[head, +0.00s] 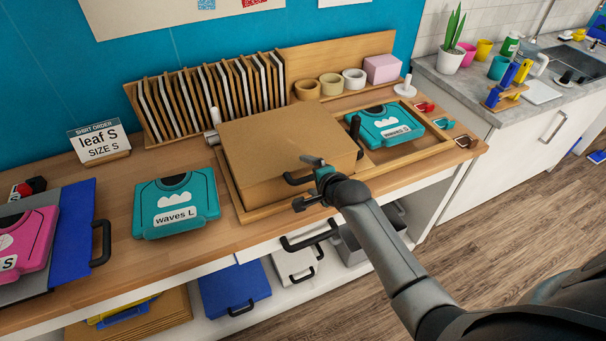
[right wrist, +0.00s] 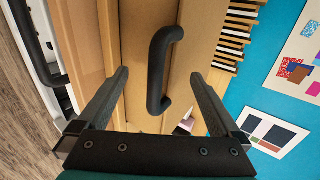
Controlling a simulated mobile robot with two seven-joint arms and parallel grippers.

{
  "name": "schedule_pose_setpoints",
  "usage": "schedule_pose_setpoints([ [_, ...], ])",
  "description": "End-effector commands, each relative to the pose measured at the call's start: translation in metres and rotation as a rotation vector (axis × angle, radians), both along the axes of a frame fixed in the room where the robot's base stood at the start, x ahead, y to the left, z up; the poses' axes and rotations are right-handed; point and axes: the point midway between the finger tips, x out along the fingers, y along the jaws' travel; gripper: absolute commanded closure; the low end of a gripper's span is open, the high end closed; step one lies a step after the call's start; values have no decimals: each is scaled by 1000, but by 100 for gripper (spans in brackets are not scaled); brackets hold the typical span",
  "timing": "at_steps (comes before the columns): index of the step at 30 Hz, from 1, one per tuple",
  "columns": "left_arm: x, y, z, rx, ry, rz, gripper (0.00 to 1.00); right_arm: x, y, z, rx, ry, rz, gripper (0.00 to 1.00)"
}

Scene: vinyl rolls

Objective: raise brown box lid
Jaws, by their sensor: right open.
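The brown box (head: 285,140) sits closed in a wooden tray on the counter, its flat lid on top. A black bar handle (head: 294,181) is on its front side. My right gripper (head: 308,182) is open at that handle. In the right wrist view the handle (right wrist: 158,70) lies in the gap between the two open fingers (right wrist: 158,90), with room on both sides. I cannot tell how far the fingers reach past it. My left gripper is not in view.
A teal folded shirt (head: 175,203) lies left of the box; another (head: 385,125) lies in the tray's right part. A rack of boards (head: 210,95) stands behind. A drawer handle (head: 309,240) juts out below.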

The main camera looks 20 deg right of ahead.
Motion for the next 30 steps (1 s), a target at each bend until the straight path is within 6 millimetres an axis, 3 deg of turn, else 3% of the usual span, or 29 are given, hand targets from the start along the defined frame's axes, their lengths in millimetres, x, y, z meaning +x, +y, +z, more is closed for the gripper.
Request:
schedule_pose_setpoints([
  [30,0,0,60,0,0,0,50,15,0,63,2,-1,-1,0],
])
